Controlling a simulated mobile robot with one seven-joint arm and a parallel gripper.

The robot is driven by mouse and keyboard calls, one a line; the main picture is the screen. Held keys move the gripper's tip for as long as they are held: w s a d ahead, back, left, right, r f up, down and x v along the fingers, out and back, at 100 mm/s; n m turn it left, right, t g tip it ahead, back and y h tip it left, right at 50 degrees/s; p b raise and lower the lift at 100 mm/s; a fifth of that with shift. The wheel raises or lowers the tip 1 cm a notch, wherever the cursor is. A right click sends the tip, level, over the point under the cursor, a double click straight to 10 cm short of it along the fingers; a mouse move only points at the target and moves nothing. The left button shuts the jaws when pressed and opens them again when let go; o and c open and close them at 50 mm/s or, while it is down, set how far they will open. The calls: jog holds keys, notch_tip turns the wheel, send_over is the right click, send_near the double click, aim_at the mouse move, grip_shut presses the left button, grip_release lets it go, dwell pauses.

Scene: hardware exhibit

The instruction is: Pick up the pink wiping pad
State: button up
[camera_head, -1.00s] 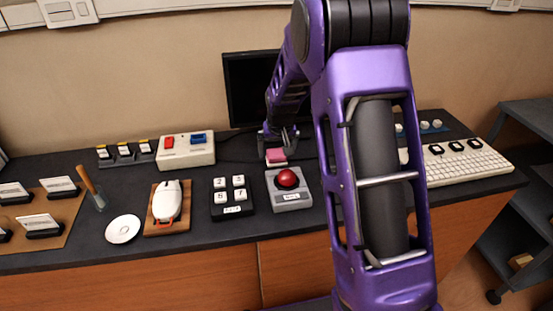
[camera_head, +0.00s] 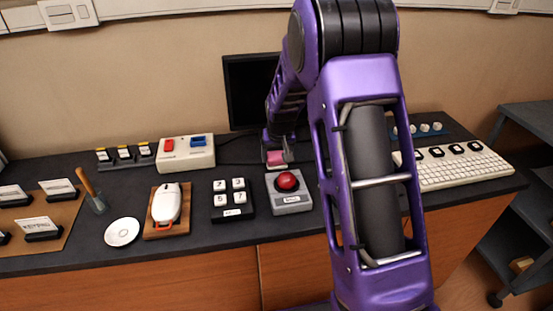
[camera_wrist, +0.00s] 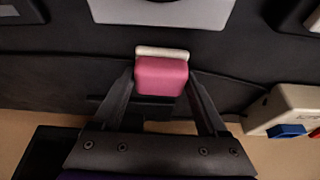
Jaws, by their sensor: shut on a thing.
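The pink wiping pad (camera_wrist: 161,76) is a small pink block with a pale strip along one edge. In the wrist view it sits between the two fingers of my gripper (camera_wrist: 161,92), which is shut on it. In the head view the pad (camera_head: 276,158) shows at my gripper (camera_head: 277,147), behind the red button box. My arm hides part of the table around it. I cannot tell whether the pad still touches the table.
The grey box with a red button (camera_head: 289,191) stands just in front of the pad. A number-key block (camera_head: 232,198), a white switch box (camera_head: 186,152) and a monitor (camera_head: 248,92) are nearby. A white keyboard (camera_head: 465,169) lies at the right.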

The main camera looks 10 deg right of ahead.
aim_at(277, 155)
notch_tip(277, 155, up, 10)
jog(key=shift+p, duration=0.8)
jog(key=o, duration=0.6)
jog(key=c, duration=0.4)
